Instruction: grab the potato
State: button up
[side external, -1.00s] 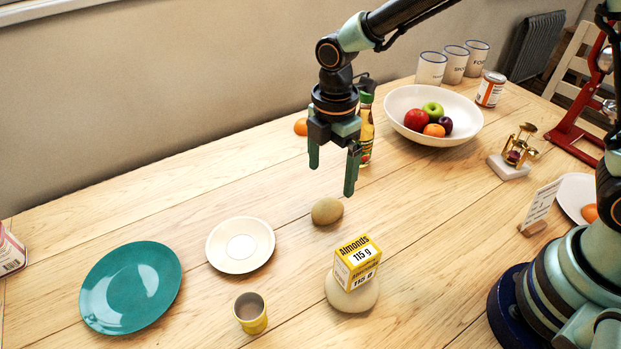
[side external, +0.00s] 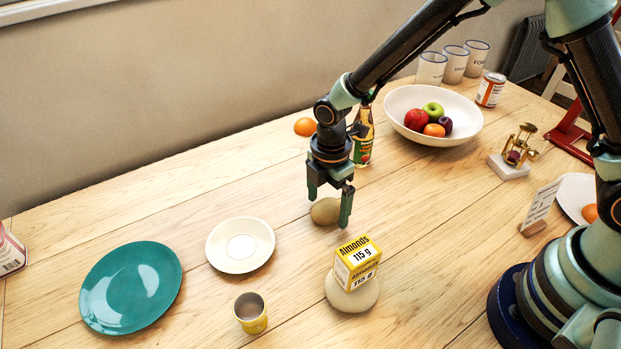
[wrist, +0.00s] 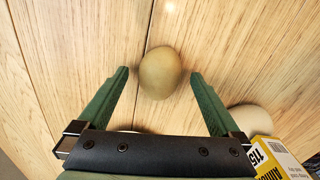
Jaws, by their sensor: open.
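The potato (side external: 325,212) is a tan, rounded lump lying on the wooden table in the side view. In the wrist view the potato (wrist: 160,73) sits between and slightly beyond my fingertips. My gripper (side external: 328,212) points down at the potato, with its green fingers open on either side of it. In the wrist view my gripper (wrist: 158,72) has a gap between each finger and the potato. One finger partly covers the potato's right side in the side view.
A yellow almonds box (side external: 358,262) rests on a pale rounded object (side external: 350,297) close to the gripper's near side. A white saucer (side external: 228,258), a teal plate (side external: 110,290) and a yellow cup (side external: 250,317) stand to the left. A bottle (side external: 364,140) and a fruit bowl (side external: 398,101) are behind.

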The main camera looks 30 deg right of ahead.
jog(key=c, duration=1.5)
jog(key=shift+r, duration=0.15)
